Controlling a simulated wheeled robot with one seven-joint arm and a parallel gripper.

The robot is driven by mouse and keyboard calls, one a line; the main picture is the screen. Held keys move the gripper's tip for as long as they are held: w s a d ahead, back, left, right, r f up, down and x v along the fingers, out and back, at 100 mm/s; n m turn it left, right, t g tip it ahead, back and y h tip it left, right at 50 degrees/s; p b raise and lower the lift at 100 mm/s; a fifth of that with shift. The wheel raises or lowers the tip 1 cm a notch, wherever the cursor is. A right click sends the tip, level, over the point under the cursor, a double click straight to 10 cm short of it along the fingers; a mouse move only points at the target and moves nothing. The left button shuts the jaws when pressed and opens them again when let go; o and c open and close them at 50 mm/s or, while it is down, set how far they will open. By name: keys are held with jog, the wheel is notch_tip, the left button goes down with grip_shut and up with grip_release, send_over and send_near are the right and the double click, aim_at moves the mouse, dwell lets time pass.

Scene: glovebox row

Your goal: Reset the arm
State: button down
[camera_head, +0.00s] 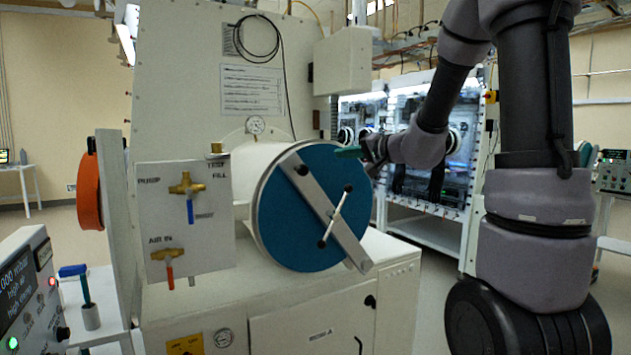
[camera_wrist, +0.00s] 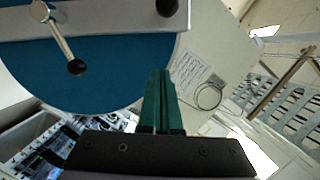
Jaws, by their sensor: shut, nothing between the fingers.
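My gripper (camera_head: 350,152) is at the upper right edge of the round blue door (camera_head: 300,240) in the head view, and I cannot tell how far apart they are. In the wrist view its green fingers (camera_wrist: 162,88) are shut together with nothing between them. The blue door (camera_wrist: 100,75) fills the upper left there. A silver bar with a T-handle (camera_head: 337,216) lies diagonally across the door. The handle (camera_wrist: 55,35) also shows at the upper left of the wrist view. My arm reaches in from the right.
A white panel with brass valves (camera_head: 186,188) stands left of the door. An orange disc (camera_head: 89,190) is further left. A lit glovebox (camera_head: 440,150) stands behind my gripper. A console (camera_head: 30,290) is at the lower left. Open floor shows at the lower right.

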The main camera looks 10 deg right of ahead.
jog(key=s+a+n+g, duration=0.2)
jog(key=s+a+g, duration=0.15)
jog(key=s, duration=0.55)
jog(key=s+a+n+g, duration=0.1)
jog(key=s+a+g, duration=0.25)
jog(key=s, duration=0.55)
jog(key=s+d+f+m+h, duration=0.1)
jog(key=s+d+f+h, duration=0.1)
jog(key=s+d+h, duration=0.5)
jog(key=s+d, duration=0.3)
jog(key=shift+s+m, duration=0.25)
jog(key=shift+m, duration=0.15)
